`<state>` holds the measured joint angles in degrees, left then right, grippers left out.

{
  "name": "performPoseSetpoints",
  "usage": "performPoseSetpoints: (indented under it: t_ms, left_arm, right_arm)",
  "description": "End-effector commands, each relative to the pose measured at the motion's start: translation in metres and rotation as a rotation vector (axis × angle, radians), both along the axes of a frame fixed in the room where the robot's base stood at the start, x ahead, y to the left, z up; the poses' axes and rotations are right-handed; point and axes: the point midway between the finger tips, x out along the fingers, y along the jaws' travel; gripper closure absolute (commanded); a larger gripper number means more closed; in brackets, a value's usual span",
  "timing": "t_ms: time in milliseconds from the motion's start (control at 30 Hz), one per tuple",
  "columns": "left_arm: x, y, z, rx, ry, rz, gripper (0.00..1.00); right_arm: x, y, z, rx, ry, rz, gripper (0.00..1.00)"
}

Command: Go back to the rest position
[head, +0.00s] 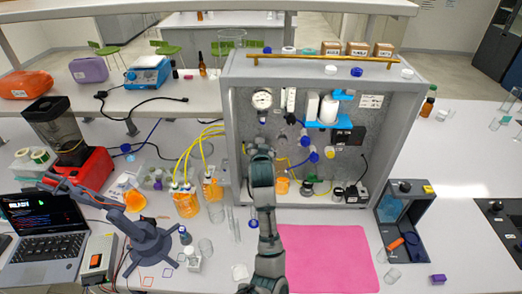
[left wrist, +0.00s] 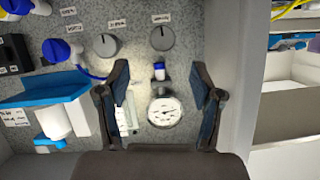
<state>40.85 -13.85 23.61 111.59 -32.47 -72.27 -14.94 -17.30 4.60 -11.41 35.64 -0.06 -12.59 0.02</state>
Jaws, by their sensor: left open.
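My left gripper (head: 260,150) reaches up from the bottom centre into the front of the grey membrane rig (head: 233,150). Its fingers are small in the head view. In the left wrist view the two dark fingers stand apart with nothing between them, so the gripper (left wrist: 162,100) is open. The round white gauge (left wrist: 165,112) shows beyond the fingers on the speckled back panel, and it also shows in the head view (head: 262,99). My right gripper is in neither view.
A pink mat (head: 325,258) lies in front of the rig. Orange-filled bottles (head: 186,204) with yellow tubes stand left of it. A small desktop arm (head: 150,245) and a laptop (head: 45,245) are farther left. A grey open box (head: 405,215) stands right of the rig.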

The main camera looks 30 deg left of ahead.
Motion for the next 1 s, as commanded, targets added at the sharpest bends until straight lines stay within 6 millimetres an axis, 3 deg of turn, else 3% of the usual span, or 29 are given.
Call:
performPoseSetpoints:
  t_ms: [467,567,667,767,900,1000]
  left_arm:
    - [0.0,0.0,0.0,0.0,0.0,0.0,0.34]
    - [-0.004,-0.002,-0.011,0.002,0.015,-0.007,0.34]
    - [-0.019,-0.008,-0.046,0.006,0.065,-0.031,0.34]
    - [-0.047,-0.025,-0.103,0.007,0.152,-0.088,0.34]
    - [-0.109,-0.065,-0.189,-0.016,0.313,-0.211,0.34]
    - [-0.162,-0.098,-0.241,-0.054,0.435,-0.307,0.34]
  right_arm:
    - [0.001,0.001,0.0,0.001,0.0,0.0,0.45]
    - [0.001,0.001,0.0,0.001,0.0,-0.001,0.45]
    - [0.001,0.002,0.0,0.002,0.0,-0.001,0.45]
    - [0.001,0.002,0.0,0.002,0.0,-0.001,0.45]
    - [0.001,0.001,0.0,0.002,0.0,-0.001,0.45]
    - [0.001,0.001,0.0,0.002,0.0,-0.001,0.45]
